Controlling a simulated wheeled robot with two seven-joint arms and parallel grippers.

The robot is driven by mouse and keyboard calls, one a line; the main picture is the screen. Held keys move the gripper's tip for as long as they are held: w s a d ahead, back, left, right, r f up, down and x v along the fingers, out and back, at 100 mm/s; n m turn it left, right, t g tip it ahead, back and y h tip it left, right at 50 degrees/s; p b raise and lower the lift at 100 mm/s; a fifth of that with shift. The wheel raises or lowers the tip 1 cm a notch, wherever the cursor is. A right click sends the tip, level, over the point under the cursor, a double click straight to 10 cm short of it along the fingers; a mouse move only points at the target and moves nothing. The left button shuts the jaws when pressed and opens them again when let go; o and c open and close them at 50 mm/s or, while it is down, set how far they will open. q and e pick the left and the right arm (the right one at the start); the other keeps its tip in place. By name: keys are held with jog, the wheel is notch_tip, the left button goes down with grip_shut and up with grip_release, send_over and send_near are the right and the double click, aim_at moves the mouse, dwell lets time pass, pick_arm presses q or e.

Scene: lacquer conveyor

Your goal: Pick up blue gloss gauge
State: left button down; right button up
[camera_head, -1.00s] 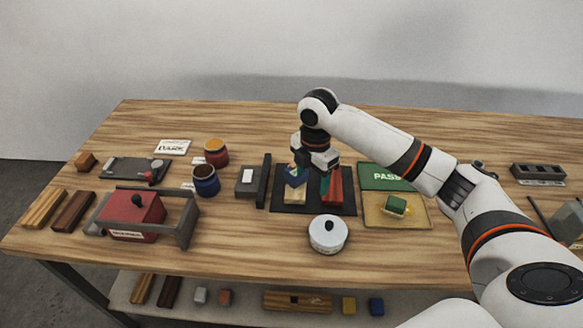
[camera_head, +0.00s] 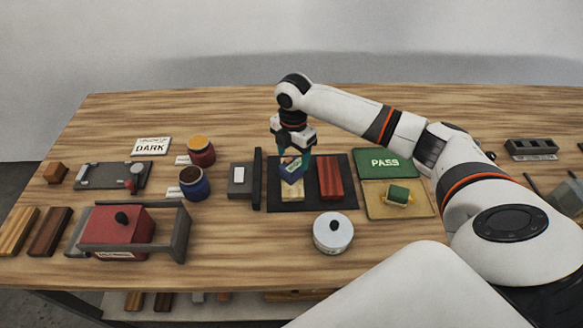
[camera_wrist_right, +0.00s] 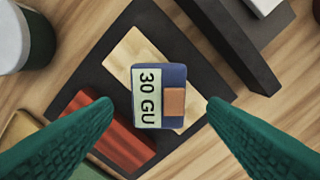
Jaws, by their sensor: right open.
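The blue gloss gauge (camera_wrist_right: 160,97) is a small blue block with a pale label reading "30 GU" and a copper-coloured patch. It is over a pale wood block (camera_head: 292,192) on the black mat (camera_head: 344,203); in the head view the blue gauge (camera_head: 291,170) is partly hidden by my gripper. My right gripper (camera_wrist_right: 158,103) is open, its green fingers apart on either side of the gauge in the wrist view. In the head view my right gripper (camera_head: 292,160) is right above and around the gauge. My left gripper is not in view.
A red-brown block (camera_head: 330,178) lies on the mat right of the gauge. A dark upright plate (camera_head: 258,180) stands left of the mat. A white lidded pot (camera_head: 333,233) is in front. A green PASS panel (camera_head: 385,163) and tray (camera_head: 410,208) are to the right.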

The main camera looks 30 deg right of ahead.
aim_at(292, 164)
jog(key=f, duration=0.2)
jog(key=f+p, duration=0.1)
jog(key=shift+s+a+f, duration=0.15)
jog(key=shift+a+f, duration=0.15)
jog(key=shift+f, duration=0.65)
jog(key=shift+c, duration=0.7)
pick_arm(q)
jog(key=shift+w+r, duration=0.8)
pick_arm(e)
jog(key=c, duration=1.1)
